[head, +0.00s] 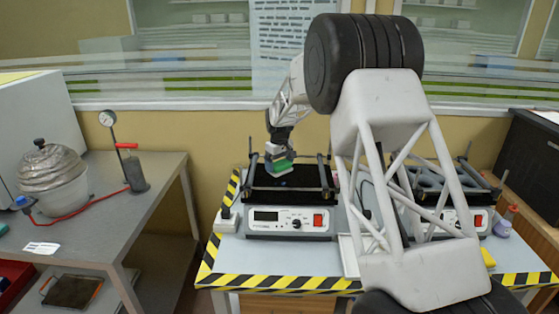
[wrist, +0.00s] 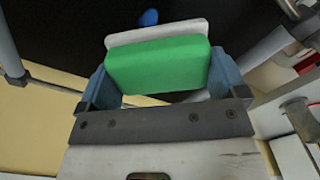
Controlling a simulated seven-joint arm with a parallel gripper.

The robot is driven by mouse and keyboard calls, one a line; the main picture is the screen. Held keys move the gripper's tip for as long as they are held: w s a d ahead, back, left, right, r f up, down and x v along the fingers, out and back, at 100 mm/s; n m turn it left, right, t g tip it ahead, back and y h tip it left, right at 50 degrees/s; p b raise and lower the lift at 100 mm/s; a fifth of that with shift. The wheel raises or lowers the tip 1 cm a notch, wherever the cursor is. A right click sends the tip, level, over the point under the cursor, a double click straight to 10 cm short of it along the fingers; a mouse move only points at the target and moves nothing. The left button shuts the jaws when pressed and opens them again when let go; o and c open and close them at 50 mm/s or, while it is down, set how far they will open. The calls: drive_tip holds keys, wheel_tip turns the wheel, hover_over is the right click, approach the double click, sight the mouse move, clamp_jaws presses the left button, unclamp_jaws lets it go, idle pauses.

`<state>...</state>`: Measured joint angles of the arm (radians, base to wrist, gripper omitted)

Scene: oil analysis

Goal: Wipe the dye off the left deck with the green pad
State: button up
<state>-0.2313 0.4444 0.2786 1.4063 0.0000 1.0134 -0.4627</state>
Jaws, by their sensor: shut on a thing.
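The green pad (head: 279,166) has a pale plate on one side; it also shows in the wrist view (wrist: 157,68). My gripper (head: 277,154) is shut on the pad, with its blue-grey fingers (wrist: 161,84) at the pad's two ends. It holds the pad over the black left deck (head: 305,183), towards the back left. I cannot tell whether the pad touches the deck. A small blue dye spot (head: 283,184) lies on the deck just in front of the pad; it also shows in the wrist view (wrist: 149,17). Any dye under the pad is hidden.
Upright posts and rails (head: 325,172) flank the left deck. Its control box (head: 290,220) faces front. A second machine (head: 455,217) stands to the right, partly behind my arm. A metal bench (head: 95,215) with a pot (head: 50,172) is at left.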

sight(279, 176)
drive_tip(key=shift+f, duration=1.95)
drive_tip(key=shift+s+f, duration=0.25)
drive_tip(key=shift+f, duration=0.25)
drive_tip(key=shift+s+f, duration=0.2)
drive_tip(key=shift+f, duration=0.3)
drive_tip(key=shift+s, duration=1.55)
drive_tip(key=shift+w, duration=1.85)
drive_tip(key=shift+w+r, duration=0.15)
drive_tip(key=shift+w, duration=0.1)
drive_tip(key=shift+s+r, duration=0.1)
drive_tip(key=shift+r, duration=3.8)
